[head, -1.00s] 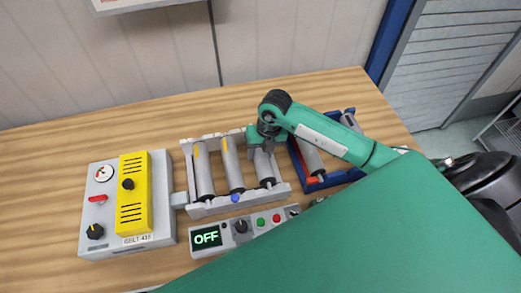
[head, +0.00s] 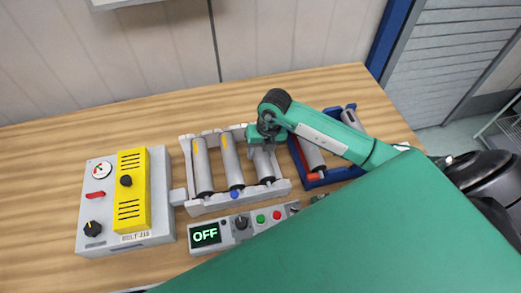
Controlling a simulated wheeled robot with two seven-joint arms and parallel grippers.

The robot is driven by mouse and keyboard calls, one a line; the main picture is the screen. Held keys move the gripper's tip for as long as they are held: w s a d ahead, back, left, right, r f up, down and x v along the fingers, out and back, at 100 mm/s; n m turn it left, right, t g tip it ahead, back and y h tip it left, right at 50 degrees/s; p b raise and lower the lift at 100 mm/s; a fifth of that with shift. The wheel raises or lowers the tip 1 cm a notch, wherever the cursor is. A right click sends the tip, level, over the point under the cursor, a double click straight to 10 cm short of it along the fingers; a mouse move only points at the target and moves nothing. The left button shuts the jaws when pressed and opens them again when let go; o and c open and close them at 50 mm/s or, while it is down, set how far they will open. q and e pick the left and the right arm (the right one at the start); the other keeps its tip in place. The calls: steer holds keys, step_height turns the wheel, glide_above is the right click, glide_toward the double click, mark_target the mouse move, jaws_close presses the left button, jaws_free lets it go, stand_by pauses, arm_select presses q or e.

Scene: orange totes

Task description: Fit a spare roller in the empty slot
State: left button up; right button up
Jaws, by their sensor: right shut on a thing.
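A light grey roller frame (head: 215,206) stands on the wooden table and holds grey rollers side by side. The left roller (head: 203,170) and middle roller (head: 232,165) lie in it, each with a yellow mark near the top. My right gripper (head: 263,146) is shut on the third roller (head: 263,168), at the frame's right end; the gripper hides its top end. Whether this roller is fully seated I cannot tell. A blue tray (head: 318,184) to the right holds spare rollers (head: 312,156), partly hidden by my right arm. My left gripper is not in view.
A grey control box (head: 159,230) with a yellow cover (head: 131,190) stands left of the frame. A panel reading OFF (head: 205,235), with a knob and buttons, lies in front. My green arm link covers the lower right. The table's far left is bare.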

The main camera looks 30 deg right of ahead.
steer(key=shift+f, duration=0.25)
stand_by(0.5)
steer(key=o, duration=1.3)
steer(key=shift+o, duration=0.2)
steer(key=shift+d+r+b, duration=0.1)
steer(key=shift+r+b, duration=0.35)
steer(key=shift+r, duration=0.1)
step_height(320, 180, up, 13)
steer(key=d+b, duration=0.2)
steer(key=b, duration=0.1)
steer(key=shift+s+d+f, duration=0.2)
steer(key=shift+s, duration=0.15)
steer(key=shift+f, duration=0.1)
